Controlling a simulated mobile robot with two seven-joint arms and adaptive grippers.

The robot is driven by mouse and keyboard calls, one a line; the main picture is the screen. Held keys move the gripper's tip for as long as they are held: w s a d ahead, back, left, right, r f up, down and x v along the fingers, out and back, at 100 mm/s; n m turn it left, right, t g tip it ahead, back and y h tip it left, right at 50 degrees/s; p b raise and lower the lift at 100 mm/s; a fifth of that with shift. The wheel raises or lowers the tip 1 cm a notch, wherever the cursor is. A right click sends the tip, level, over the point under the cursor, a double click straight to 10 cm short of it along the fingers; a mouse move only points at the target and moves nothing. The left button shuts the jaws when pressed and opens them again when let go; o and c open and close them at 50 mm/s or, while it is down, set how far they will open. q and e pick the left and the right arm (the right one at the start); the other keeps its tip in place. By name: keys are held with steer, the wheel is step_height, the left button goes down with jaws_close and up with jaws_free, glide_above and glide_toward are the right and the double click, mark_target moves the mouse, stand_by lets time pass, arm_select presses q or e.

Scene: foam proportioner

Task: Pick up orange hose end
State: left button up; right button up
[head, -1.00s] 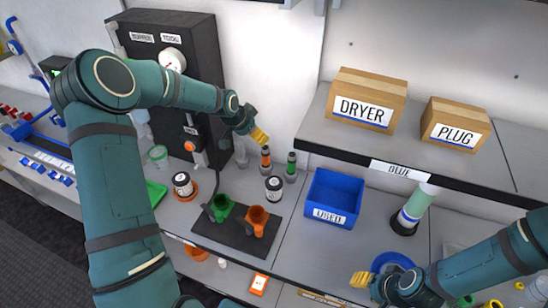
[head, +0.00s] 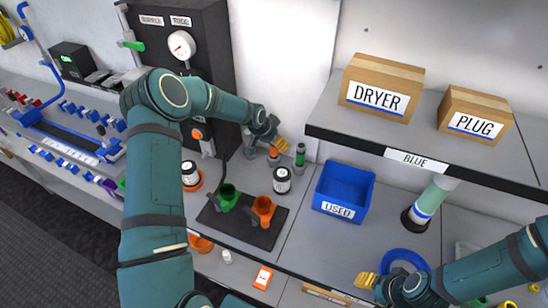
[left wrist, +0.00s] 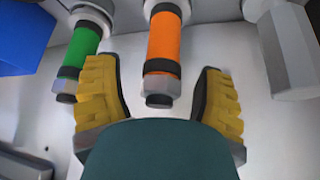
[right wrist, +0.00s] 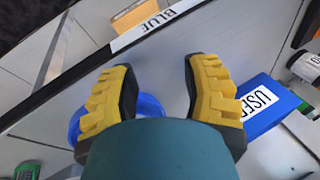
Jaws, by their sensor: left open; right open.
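The orange hose end (left wrist: 164,42) has an orange sleeve with dark bands and a grey nut at its tip. In the head view the orange hose end (head: 274,159) stands at the back wall, partly hidden by my left gripper (head: 279,144). In the left wrist view my left gripper (left wrist: 158,72) is open, with its yellow fingers on either side of the hose end's tip and visible gaps. The green hose end (left wrist: 83,50) is beside the left finger; whether they touch is unclear. My right gripper (head: 367,281) is open and empty by a blue ring (head: 405,254).
A white jar (head: 282,180) stands in front of the hose ends. The blue USED bin (head: 343,192) is to their right, below the shelf (head: 325,122) with boxes.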

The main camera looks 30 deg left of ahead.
arm_select(q)
steer(key=shift+w+f, duration=0.3)
steer(key=shift+f, duration=0.25)
arm_select(e)
steer(key=shift+f, duration=0.35)
arm_select(q)
steer(key=shift+r, duration=0.1)
steer(key=shift+c, duration=0.4)
arm_select(e)
steer(key=shift+r, duration=0.1)
arm_select(q)
jaws_close()
steer(key=shift+s, duration=0.1)
